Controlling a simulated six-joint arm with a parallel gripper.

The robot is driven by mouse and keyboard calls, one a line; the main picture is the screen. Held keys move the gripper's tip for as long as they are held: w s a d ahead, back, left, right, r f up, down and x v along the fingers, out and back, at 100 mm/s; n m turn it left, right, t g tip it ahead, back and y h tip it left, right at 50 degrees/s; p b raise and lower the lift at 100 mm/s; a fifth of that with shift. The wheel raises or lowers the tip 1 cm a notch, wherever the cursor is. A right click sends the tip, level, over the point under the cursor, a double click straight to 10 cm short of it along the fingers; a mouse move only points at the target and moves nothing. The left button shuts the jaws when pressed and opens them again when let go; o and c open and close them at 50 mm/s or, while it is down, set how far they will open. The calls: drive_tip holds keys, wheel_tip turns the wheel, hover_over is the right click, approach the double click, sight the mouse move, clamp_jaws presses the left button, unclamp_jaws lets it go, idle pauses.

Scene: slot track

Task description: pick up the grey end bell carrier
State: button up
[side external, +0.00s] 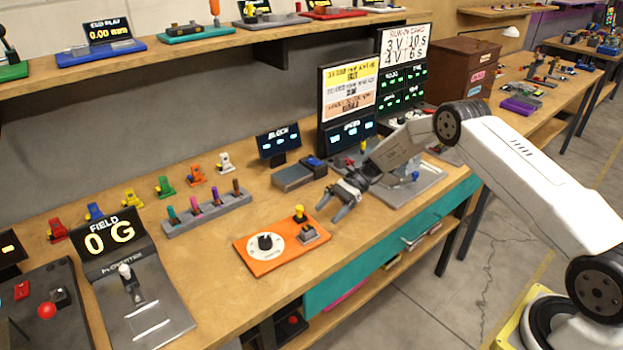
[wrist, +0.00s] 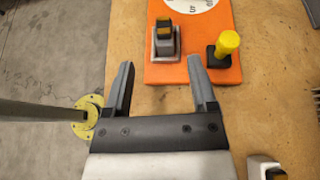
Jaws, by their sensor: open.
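A small grey block with a dark and yellow top, which looks like the grey end bell carrier (side external: 308,234), stands at the right corner of an orange plate (side external: 252,256). In the wrist view the same carrier (wrist: 164,42) stands upright on the orange plate (wrist: 208,76), just beyond the gap between my fingertips. My gripper (side external: 330,212) is open and empty, above the table to the right of the plate. In the wrist view its two fingers (wrist: 161,64) point towards the plate, and the carrier is apart from them.
A yellow knob (side external: 299,213) stands beside the carrier, also near my right finger in the wrist view (wrist: 228,42). A white dial (side external: 265,243) is on the plate. A rack of coloured pegs (side external: 207,212) and several coloured carriers stand behind. Bare wood surrounds the plate.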

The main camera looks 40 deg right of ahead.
sight(311, 228)
drive_tip(key=shift+w+d+f, duration=0.15)
drive_tip(key=shift+w, duration=0.05)
drive_tip(key=shift+x, duration=1.35)
drive_tip(key=shift+x, duration=2.6)
drive_tip(key=shift+w, duration=0.1)
drive_tip(key=shift+c, duration=0.2)
clamp_jaws()
